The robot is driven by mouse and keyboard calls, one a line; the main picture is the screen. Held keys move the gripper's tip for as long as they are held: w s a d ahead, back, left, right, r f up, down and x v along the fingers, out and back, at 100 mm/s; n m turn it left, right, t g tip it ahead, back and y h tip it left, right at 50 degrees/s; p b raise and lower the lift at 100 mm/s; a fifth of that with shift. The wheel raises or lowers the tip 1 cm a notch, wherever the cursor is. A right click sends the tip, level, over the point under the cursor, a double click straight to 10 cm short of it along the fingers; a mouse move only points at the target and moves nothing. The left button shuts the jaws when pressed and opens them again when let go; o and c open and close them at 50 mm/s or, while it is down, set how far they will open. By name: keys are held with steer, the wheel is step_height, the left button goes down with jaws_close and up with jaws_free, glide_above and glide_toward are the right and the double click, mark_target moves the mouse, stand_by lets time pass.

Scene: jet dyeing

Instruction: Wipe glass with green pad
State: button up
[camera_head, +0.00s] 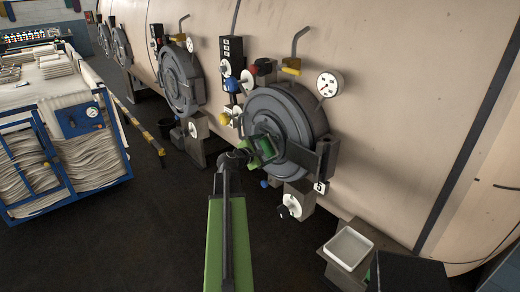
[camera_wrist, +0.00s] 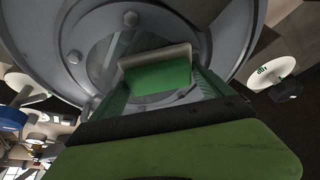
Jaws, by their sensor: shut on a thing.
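The green pad (camera_wrist: 160,76), with a pale upper edge, is held between the jaws of my gripper (camera_wrist: 163,88) in the wrist view. In the head view my gripper (camera_head: 258,152) is at the front of a round grey hatch (camera_head: 284,112) on the large beige vessel. The glass (camera_wrist: 108,56) is the round window in this hatch, inside a bolted metal ring. The pad is in front of the glass and covers part of it. I cannot tell whether pad and glass touch. In the head view my gripper hides most of the glass.
A white tray (camera_head: 348,248) stands at lower right. A blue-framed cart (camera_head: 62,150) with pale folded fabric is at left.

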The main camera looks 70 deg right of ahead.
steer(key=shift+s+a, duration=0.55)
steer(key=shift+s, duration=0.25)
steer(key=shift+d, duration=0.1)
steer(key=shift+w, duration=0.1)
steer(key=w+d, duration=0.5)
steer(key=w, duration=0.4)
steer(key=shift+d, duration=0.35)
steer(key=w+a, duration=0.3)
steer(key=a, duration=0.2)
stand_by(0.4)
steer(key=shift+w, duration=0.1)
